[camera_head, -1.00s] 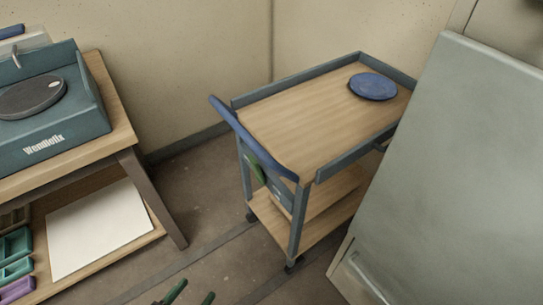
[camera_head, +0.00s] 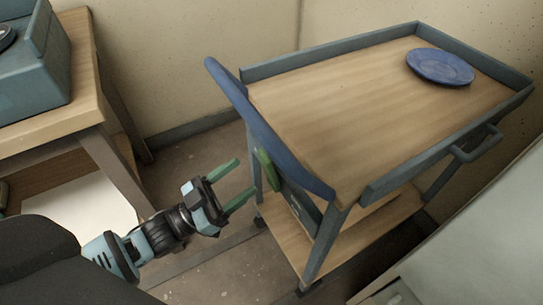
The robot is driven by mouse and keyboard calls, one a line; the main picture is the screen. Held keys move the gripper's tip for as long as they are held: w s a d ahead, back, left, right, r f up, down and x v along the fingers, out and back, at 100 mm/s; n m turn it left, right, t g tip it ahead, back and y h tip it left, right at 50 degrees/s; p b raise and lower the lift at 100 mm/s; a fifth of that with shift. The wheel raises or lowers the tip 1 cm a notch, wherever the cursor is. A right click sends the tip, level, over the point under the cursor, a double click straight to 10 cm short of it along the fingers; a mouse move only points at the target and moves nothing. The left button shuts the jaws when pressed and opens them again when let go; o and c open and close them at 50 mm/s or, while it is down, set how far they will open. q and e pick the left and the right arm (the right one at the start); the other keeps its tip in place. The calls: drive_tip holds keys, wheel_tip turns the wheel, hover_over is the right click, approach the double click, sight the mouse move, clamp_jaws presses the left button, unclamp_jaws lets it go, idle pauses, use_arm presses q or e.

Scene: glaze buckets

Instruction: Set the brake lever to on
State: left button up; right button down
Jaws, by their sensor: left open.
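The cart (camera_head: 350,95) has a wooden top with a blue-grey rim and a blue push handle (camera_head: 262,125) along its left end. A green lever (camera_head: 268,172), which looks like the brake lever, is on the dark panel (camera_head: 300,202) under the handle. It stands tilted, its upper end leaning left; any on/off marking is too small to read. My left gripper (camera_head: 247,175) is open and empty, its two green fingers pointing up and right toward the lever. The fingertips appear close to the lever's left side; I cannot tell whether they touch. My right gripper is out of view.
A blue plate (camera_head: 440,66) lies on the cart's top at the far right. A wooden table (camera_head: 60,115) with a teal machine (camera_head: 32,85) stands at the left. A grey-green panel (camera_head: 470,245) is at the lower right. Bare floor lies between table and cart.

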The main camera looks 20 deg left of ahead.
sight(263, 162)
use_arm(q)
drive_tip(key=x, duration=0.6)
drive_tip(key=shift+w+d, duration=0.1)
drive_tip(key=shift+w+d+r+b, duration=0.3)
drive_tip(key=shift+w+d, duration=0.15)
drive_tip(key=shift+w, duration=0.1)
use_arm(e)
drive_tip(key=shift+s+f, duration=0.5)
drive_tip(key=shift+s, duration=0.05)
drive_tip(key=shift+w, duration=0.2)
